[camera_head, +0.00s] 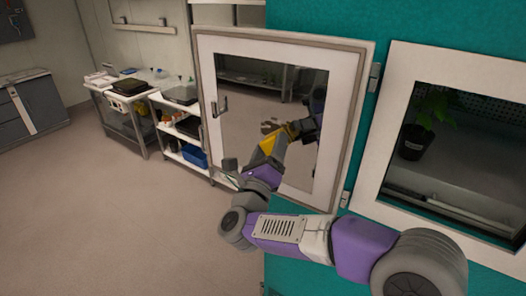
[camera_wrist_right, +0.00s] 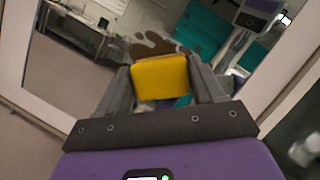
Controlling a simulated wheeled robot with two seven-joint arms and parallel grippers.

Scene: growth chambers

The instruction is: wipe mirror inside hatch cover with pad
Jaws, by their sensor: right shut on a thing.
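The hatch cover (camera_head: 356,150) stands open, its inner side facing me, with a mirror (camera_head: 305,165) in its white frame. A brown smear (camera_head: 269,127) marks the mirror's middle; it also shows in the wrist view (camera_wrist_right: 150,44), just beyond the pad. My right gripper (camera_head: 266,153) is shut on the yellow pad (camera_wrist_right: 160,78), which sits between both fingers. In the head view the pad (camera_head: 267,145) is just below the smear. I cannot tell whether it touches the glass. My arm and its reflection cover part of the mirror. My left gripper is not in view.
The teal chamber (camera_head: 390,22) has a window at right with a potted plant (camera_head: 414,140) behind it. The cover has a handle (camera_head: 220,104) on its left side and hinges on its right. Shelved carts (camera_head: 148,97) stand behind at left. The floor at left is clear.

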